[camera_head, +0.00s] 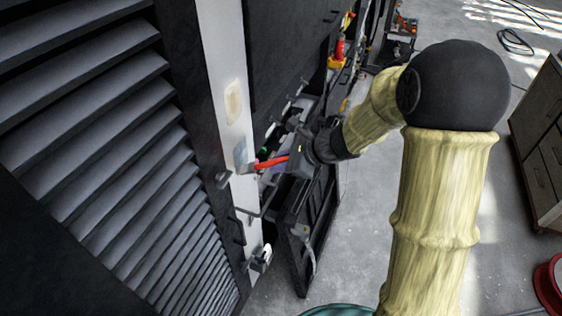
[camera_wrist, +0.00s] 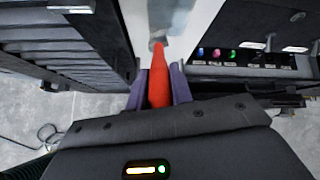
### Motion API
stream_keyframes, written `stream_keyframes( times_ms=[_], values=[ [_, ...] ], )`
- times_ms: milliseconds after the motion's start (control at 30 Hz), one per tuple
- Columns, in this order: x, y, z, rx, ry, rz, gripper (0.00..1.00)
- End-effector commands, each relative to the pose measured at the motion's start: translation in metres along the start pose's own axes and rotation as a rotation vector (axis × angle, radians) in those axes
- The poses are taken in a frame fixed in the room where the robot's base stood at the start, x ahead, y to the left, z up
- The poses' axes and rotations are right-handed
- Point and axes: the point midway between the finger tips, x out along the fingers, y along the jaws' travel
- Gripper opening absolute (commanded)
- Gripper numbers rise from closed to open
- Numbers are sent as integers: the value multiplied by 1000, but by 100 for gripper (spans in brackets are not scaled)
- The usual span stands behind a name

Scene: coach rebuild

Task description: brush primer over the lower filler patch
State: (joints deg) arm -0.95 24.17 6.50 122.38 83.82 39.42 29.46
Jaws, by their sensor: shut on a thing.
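A pale upright panel (camera_head: 212,45) carries a tan patch (camera_head: 233,102). Below it on the panel is a blue-grey patch (camera_head: 240,152), where the lower filler patch is; I cannot tell whether any tan shows beneath the grey. My gripper (camera_head: 283,161) is shut on the red handle of a brush (camera_head: 268,163), which points left at the panel near the lower edge of the grey patch. In the wrist view the purple fingers (camera_wrist: 160,88) flank the red brush handle (camera_wrist: 159,70). Its grey tip lies against or just before the panel; contact is unclear.
A dark louvred panel (camera_head: 90,90) stands left of the pale strip. Dark open compartments with handles lie to the right; the wrist view shows a row of coloured knobs (camera_wrist: 217,53). A drawer cabinet (camera_head: 541,140) stands at far right. Grey floor (camera_head: 360,230) is open between.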

Motion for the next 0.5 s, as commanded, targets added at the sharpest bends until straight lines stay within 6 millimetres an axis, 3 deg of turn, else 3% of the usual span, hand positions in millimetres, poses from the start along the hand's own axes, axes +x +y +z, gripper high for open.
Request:
stream_keyframes(
  times_ms=[200, 500],
  values=[
    [12, 4, -12, -1, -1, 0, 0],
    [11, 4, -11, -1, -1, 0, 0]
  ],
)
